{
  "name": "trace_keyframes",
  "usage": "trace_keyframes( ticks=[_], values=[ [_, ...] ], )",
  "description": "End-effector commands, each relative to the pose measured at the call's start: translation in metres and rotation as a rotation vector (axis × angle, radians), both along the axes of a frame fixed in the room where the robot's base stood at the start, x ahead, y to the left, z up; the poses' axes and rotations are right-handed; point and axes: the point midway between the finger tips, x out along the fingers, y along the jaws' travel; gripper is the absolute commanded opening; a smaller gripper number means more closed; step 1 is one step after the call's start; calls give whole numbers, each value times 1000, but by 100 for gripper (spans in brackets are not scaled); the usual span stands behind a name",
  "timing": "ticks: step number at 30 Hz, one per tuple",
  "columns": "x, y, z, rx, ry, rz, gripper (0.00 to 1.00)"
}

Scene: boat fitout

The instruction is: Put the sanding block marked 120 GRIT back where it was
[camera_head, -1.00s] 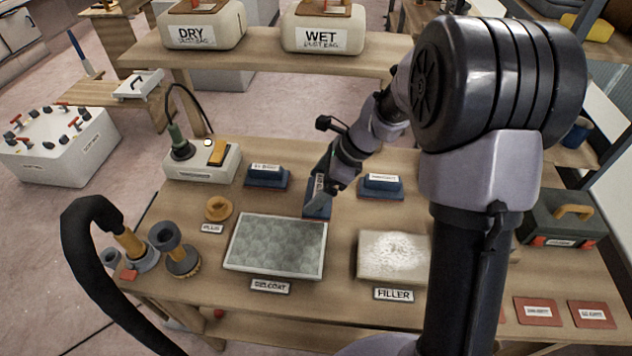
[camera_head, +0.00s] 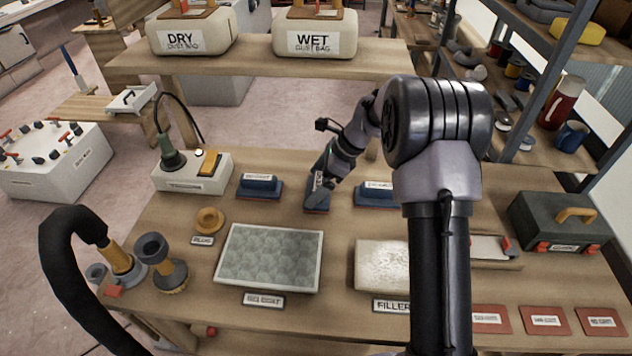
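Three blue sanding blocks stand in a row across the bench: a left block (camera_head: 260,187), a middle block (camera_head: 317,204) and a right block (camera_head: 375,194). Their white labels are too small to read, so I cannot tell which is marked 120 GRIT. The middle block is turned lengthwise, unlike the outer two. My gripper (camera_head: 318,190) is at the middle block, its fingers over the upper part and hiding some of it. The block appears to rest on the bench. I cannot see whether the fingers are closed on it.
In front lie the gel coat panel (camera_head: 270,257) and the filler panel (camera_head: 382,266). Red labelled cards (camera_head: 546,320) lie at the front right, near a green toolbox (camera_head: 560,222). A white box with a cord (camera_head: 190,174) stands left. A raised shelf (camera_head: 260,52) crosses behind.

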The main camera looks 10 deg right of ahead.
Motion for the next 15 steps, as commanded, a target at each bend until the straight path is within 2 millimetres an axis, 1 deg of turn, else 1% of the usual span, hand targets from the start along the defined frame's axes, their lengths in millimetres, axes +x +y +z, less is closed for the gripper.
trace_keyframes(
  ticks=[5,8,9,10,15],
  values=[
    [0,0,1,0,0,0,100],
    [-1,-3,14,0,0,-1,100],
    [-2,-8,23,0,0,-2,100],
    [-5,-17,19,0,2,-5,100],
    [-22,-67,18,1,3,-5,100]
  ],
)
